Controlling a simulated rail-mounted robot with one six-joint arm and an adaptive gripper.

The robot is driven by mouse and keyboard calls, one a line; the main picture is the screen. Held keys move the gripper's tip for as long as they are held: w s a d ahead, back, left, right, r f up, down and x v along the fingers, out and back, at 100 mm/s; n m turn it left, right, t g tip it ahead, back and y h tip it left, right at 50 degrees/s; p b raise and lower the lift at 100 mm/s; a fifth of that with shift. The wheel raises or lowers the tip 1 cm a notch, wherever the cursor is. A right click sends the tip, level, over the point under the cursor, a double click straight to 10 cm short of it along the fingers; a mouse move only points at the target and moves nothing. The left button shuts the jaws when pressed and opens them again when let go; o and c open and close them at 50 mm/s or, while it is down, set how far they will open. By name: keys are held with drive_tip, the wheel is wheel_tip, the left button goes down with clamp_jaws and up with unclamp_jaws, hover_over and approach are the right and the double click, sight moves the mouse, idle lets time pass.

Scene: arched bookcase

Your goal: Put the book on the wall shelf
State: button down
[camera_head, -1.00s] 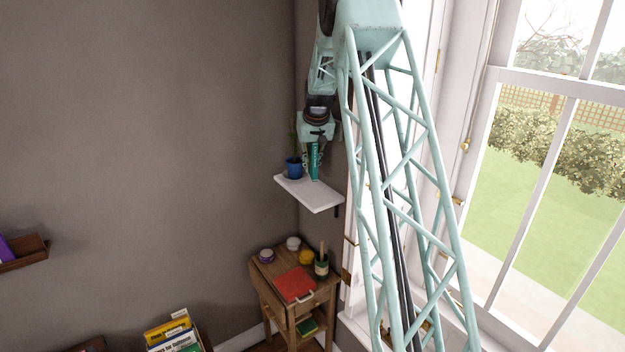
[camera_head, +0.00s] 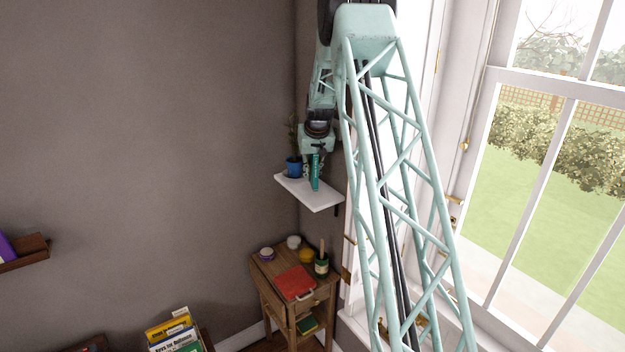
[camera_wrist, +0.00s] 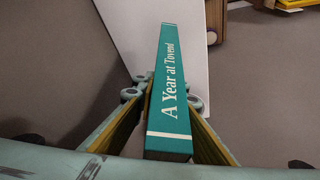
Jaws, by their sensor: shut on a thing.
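A teal book (camera_head: 315,172) with a white-lettered spine is upright in my gripper (camera_head: 312,160), over the white wall shelf (camera_head: 318,199). In the wrist view the book (camera_wrist: 172,90) sits between the two fingers of my gripper (camera_wrist: 165,100), which is shut on it. Its spine reads "A Year at Tovend" as far as I can tell. The shelf (camera_wrist: 135,30) shows behind the book in that view. The book's lower end appears at or just above the shelf top; I cannot tell whether they touch.
A blue pot (camera_head: 293,167) with a plant stands at the shelf's left, close to my gripper. Below is a wooden side table (camera_head: 268,272) with a red book (camera_head: 294,283), jars and a green bottle (camera_head: 321,265). The window (camera_head: 540,190) is at right.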

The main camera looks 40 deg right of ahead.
sight(313, 158)
drive_tip(key=shift+d+f+p, duration=0.25)
drive_tip(key=shift+f+p, duration=0.1)
drive_tip(key=shift+f, duration=0.8)
drive_tip(key=shift+f, duration=0.15)
drive_tip(key=c, duration=2.6)
unclamp_jaws()
drive_tip(key=shift+c, duration=0.2)
drive_tip(key=shift+r, duration=0.4)
drive_tip(key=shift+b+v, duration=0.85)
drive_tip(key=shift+v, duration=4.95)
drive_tip(key=shift+s+a+f, duration=0.1)
